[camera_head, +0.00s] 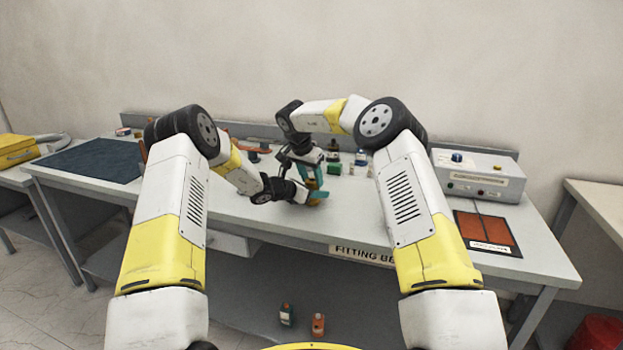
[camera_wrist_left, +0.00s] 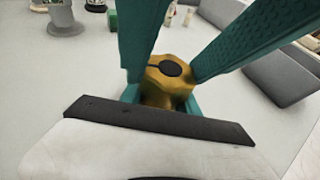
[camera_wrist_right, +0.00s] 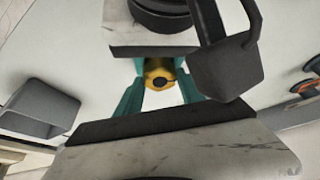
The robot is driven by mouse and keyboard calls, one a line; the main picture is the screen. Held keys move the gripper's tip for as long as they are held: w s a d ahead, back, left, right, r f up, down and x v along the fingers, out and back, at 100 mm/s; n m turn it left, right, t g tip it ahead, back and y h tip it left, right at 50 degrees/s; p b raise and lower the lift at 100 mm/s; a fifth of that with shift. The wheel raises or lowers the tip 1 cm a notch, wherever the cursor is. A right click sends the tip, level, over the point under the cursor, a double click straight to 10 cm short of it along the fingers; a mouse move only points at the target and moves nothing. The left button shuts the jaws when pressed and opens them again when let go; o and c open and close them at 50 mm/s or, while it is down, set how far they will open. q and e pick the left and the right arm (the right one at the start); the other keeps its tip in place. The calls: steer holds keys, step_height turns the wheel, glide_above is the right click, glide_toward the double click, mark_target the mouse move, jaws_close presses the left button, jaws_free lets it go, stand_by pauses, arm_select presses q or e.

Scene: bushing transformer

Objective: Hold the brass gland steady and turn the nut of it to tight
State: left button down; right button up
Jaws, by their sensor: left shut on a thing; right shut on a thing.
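The brass gland shows in the left wrist view (camera_wrist_left: 168,82) with a hex-like upper part and a dark round centre. In the right wrist view its brass end (camera_wrist_right: 159,76) sits between teal fingers. In the head view both grippers meet over the middle of the bench. My left gripper (camera_head: 310,197) comes in low from the left and is shut on the gland's lower part. My right gripper (camera_head: 313,183) reaches down from above, shut around the upper part, apparently the nut. The fingers hide much of the gland, and I cannot tell how tight the nut is.
Small bottles and boxes (camera_head: 335,168) stand just behind the grippers on the grey bench (camera_head: 250,213). A dark blue mat (camera_head: 92,160) lies at left. The front middle is clear.

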steer(key=shift+a+m+g+h, duration=0.15)
steer(key=shift+m+g+h, duration=0.2)
steer(key=shift+m, duration=0.85)
steer(key=shift+w+m+g+h, duration=0.1)
steer(key=shift+m+g+h, duration=0.25)
steer(key=shift+m, duration=1.05)
steer(key=o, duration=1.4)
steer(key=shift+v, duration=3.75)
